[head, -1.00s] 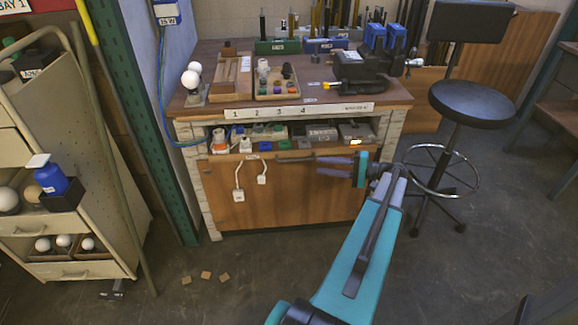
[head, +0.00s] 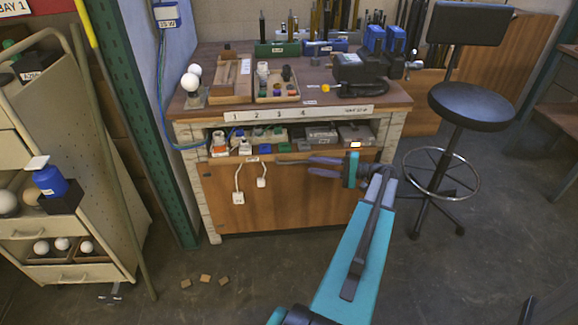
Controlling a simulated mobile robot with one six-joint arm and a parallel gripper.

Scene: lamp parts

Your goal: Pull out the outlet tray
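The outlet tray (head: 262,158) appears to be the wide drawer under the bench top, with a dark bar-like handle (head: 292,162) on its front. White and coloured sockets and plugs sit in the shelf space above and behind that front. Two white plugs (head: 238,197) hang on cords down the wooden panel. The fingertips are near the right end of the handle. I cannot tell whether they touch or straddle it.
The workbench (head: 390,97) carries trays, bulbs and a dark vise-like tool. A black stool (head: 470,105) stands to the right. A beige cart (head: 75,150) and green post are on the left. Small wooden blocks (head: 205,279) lie on the floor, which is otherwise open before the bench.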

